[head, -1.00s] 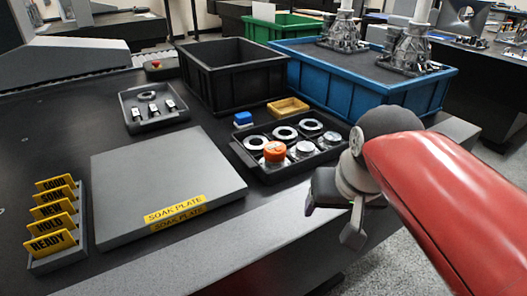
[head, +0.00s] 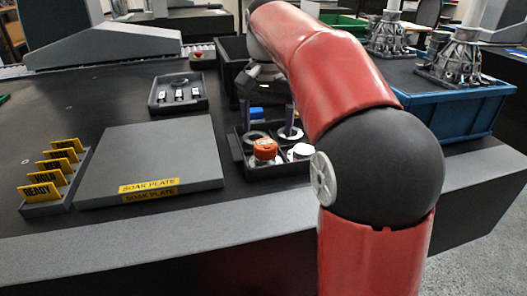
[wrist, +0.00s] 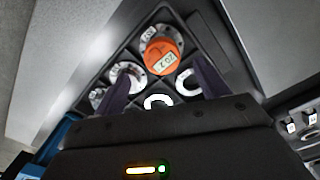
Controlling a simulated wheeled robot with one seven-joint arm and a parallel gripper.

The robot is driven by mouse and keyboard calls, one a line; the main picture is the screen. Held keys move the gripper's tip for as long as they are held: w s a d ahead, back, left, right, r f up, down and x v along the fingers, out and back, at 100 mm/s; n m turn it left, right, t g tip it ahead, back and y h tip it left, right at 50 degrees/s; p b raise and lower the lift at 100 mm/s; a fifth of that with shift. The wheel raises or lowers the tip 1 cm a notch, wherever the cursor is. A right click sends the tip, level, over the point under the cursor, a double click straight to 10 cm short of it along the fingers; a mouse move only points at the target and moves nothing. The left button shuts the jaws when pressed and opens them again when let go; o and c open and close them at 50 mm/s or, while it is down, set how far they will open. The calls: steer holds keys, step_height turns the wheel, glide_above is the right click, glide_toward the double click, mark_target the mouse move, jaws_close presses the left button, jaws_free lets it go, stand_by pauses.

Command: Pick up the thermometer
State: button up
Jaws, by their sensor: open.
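The thermometer appears to be the orange round piece (head: 265,149) with a pale label, standing in the front left pocket of the black compartment tray (head: 236,150). In the wrist view the orange piece (wrist: 166,46) shows a readout like "20.2". My gripper (head: 267,130) is open above the tray, fingers pointing down, behind the orange piece in the head view. In the wrist view my two fingers (wrist: 160,78) straddle the near pockets, with the orange piece just beyond their tips. Nothing is between the fingers. My arm hides the tray's right part.
Metal rings and round pieces fill neighbouring pockets, such as a ring (head: 291,135). A blue crate (head: 450,105) stands right.

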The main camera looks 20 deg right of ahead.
mark_target(265, 144)
steer(key=f, duration=0.2)
steer(key=f+b, duration=0.1)
steer(key=f, duration=0.1)
steer(key=shift+a+f, duration=0.2)
steer(key=shift+f, duration=0.2)
steer(key=c, duration=1.2)
